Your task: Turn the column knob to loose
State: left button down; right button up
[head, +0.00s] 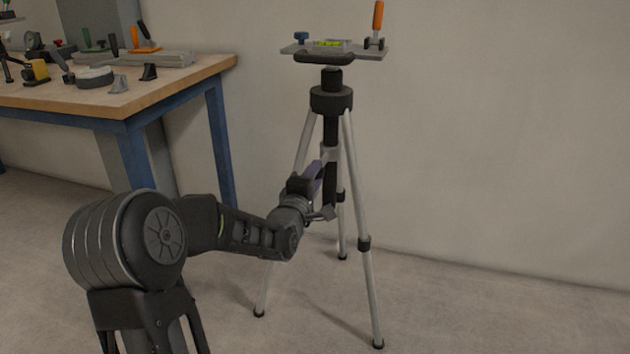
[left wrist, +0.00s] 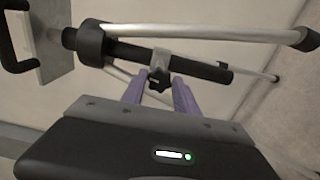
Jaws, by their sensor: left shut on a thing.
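The tripod (head: 331,100) stands upright on the floor in the head view, with a dark centre column and silver legs. The column knob (left wrist: 158,80) is a small dark lobed knob on a grey collar (left wrist: 161,57) around the column, seen in the left wrist view. My left gripper (left wrist: 159,92) has purple fingers, one on each side of the knob, and is shut on it. In the head view my left gripper (head: 322,178) is at the column below the tripod's head, and the arm hides the knob. My right gripper is in neither view.
A plate (head: 372,53) on top of the tripod carries a green level (head: 328,44), a blue knob (head: 301,38) and an orange-handled tool (head: 378,18). A workbench (head: 150,85) with tools stands at the left. The floor right of the tripod is clear.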

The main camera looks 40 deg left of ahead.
pick_arm(q)
jog(key=shift+n, duration=0.9)
jog(key=c, duration=0.9)
grip_release()
jog(key=p+v, duration=0.1)
jog(key=v, duration=0.6)
jog(key=shift+s+d+p, duration=0.15)
jog(key=shift+s+p, duration=0.2)
jog(key=shift+s, duration=0.05)
